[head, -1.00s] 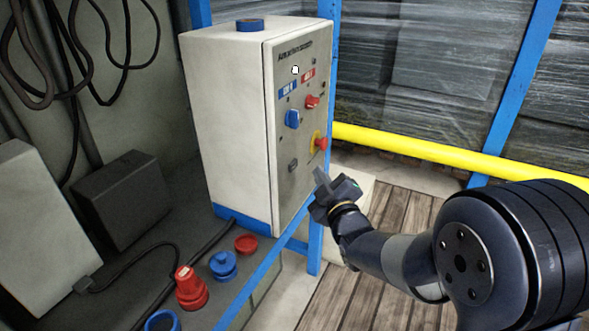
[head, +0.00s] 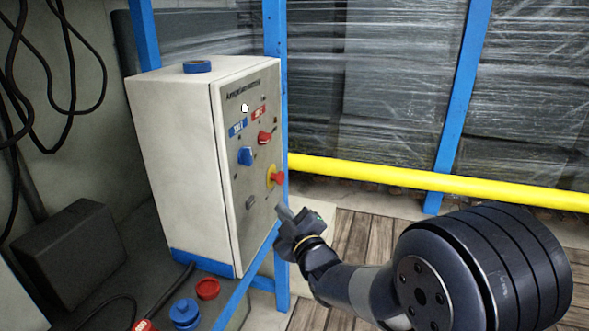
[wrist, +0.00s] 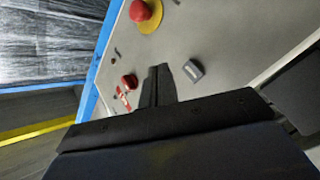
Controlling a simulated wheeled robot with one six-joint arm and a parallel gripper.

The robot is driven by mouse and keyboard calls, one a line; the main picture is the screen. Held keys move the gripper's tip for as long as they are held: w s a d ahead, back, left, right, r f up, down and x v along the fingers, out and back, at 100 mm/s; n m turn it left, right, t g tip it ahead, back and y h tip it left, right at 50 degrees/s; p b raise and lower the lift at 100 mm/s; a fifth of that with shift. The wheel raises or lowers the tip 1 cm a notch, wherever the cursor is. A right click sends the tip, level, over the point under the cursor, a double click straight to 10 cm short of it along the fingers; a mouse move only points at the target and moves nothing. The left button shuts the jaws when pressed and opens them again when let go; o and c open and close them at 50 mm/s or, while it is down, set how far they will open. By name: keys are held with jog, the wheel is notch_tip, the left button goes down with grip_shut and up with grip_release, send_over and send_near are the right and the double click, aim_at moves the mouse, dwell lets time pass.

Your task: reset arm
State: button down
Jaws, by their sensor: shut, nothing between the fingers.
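My gripper (head: 284,211) is shut and empty, in front of the lower right part of a white control box (head: 172,150). In the wrist view my gripper (wrist: 158,72) points at the grey panel (wrist: 220,45), with its fingers together. The panel carries a blue knob (head: 245,156), a red knob (head: 265,137) and a red mushroom button (head: 277,178) on a yellow ring. The red button (wrist: 139,10) also shows at the top of the wrist view. A small grey switch (wrist: 193,70) sits to the right of the fingertips. I cannot tell whether the fingertips touch the panel.
A blue frame post (head: 274,40) stands behind the box. A yellow rail (head: 400,178) runs across the back, before plastic-wrapped stacks (head: 390,90). Blue (head: 184,312) and red (head: 208,289) round parts lie below the box. A dark box (head: 70,245) stands at left. Wooden boards lie at right.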

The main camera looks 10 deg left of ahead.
jog(key=shift+a+r+p, duration=0.25)
jog(key=shift+a+p, duration=0.4)
jog(key=shift+p, duration=0.55)
jog(key=p, duration=0.2)
jog(key=shift+p, duration=0.3)
jog(key=d, duration=0.2)
jog(key=d+b, duration=0.2)
jog(key=d, duration=0.1)
jog(key=shift+s+d+f, duration=0.2)
jog(key=shift+d+f, duration=0.05)
jog(key=shift+d, duration=0.1)
